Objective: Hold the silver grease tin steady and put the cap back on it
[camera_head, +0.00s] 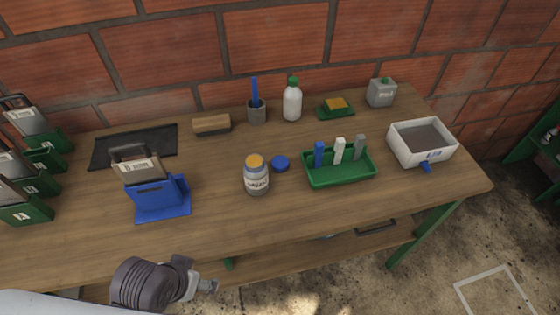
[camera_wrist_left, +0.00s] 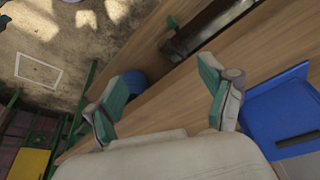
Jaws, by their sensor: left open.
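The silver grease tin (camera_head: 257,180), with a pale label, stands upright on the workbench in the head view. Its top is uncapped and shows orange-yellow grease. The blue cap (camera_head: 280,163) lies flat on the bench just right of the tin, apart from it. My left gripper (camera_head: 198,277) is at the bench's front edge, in front and left of the tin. Its fingers are spread and empty in the left wrist view (camera_wrist_left: 162,72). The tin cannot be made out for certain in that view. My right gripper is in neither view.
A blue stand (camera_head: 163,207) holding a device is left of the tin, also in the left wrist view (camera_wrist_left: 268,125). A green tray (camera_head: 340,178) with upright pieces is to the right. A white-capped-green bottle (camera_head: 292,104) stands behind. The bench front before the tin is clear.

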